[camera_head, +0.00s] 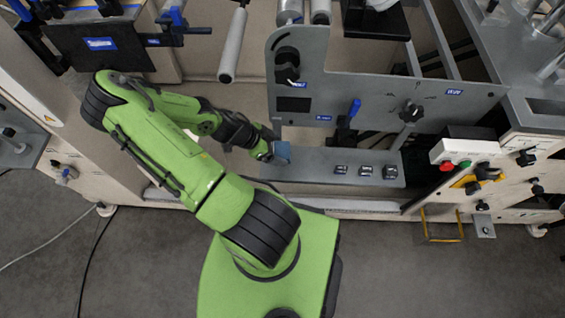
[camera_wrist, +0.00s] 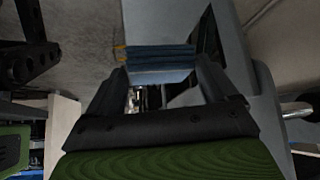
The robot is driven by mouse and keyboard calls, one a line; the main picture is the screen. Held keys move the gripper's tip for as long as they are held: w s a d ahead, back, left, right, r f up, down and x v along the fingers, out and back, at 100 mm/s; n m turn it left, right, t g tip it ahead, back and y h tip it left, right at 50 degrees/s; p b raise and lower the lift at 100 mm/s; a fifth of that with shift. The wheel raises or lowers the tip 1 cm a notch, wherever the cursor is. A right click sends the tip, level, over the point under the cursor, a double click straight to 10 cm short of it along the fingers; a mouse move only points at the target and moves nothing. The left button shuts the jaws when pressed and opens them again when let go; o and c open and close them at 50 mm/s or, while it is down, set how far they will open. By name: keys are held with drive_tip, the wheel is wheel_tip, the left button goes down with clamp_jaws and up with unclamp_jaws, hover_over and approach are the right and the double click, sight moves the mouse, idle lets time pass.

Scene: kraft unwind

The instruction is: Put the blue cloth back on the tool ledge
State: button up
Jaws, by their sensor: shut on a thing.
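The blue cloth (camera_head: 282,151) is a small folded pad at the end of my arm in the head view. It also shows in the wrist view as a layered blue block (camera_wrist: 158,62) between the fingertips. My gripper (camera_head: 271,153) is shut on the cloth, and its two dark fingers show in the wrist view (camera_wrist: 162,76). The tool ledge (camera_head: 312,172) is a grey shelf at the machine's front. The cloth is at the ledge's left end in the head view; I cannot tell whether it touches the surface.
Several small metal pieces (camera_head: 365,171) sit on the right half of the ledge. A grey upright plate (camera_head: 350,95) with a blue-handled lever (camera_head: 354,108) stands behind it. A control box (camera_head: 465,150) with red and green buttons is at right. The ledge's left half looks bare.

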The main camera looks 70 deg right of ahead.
drive_tip(key=f, duration=0.3)
drive_tip(key=f+b, duration=0.1)
drive_tip(key=f, duration=0.2)
drive_tip(key=f+b, duration=0.1)
drive_tip(key=f, duration=0.2)
drive_tip(key=shift+s+d+f, duration=0.1)
drive_tip(key=shift+s+f, duration=0.2)
drive_tip(key=shift+f, duration=0.1)
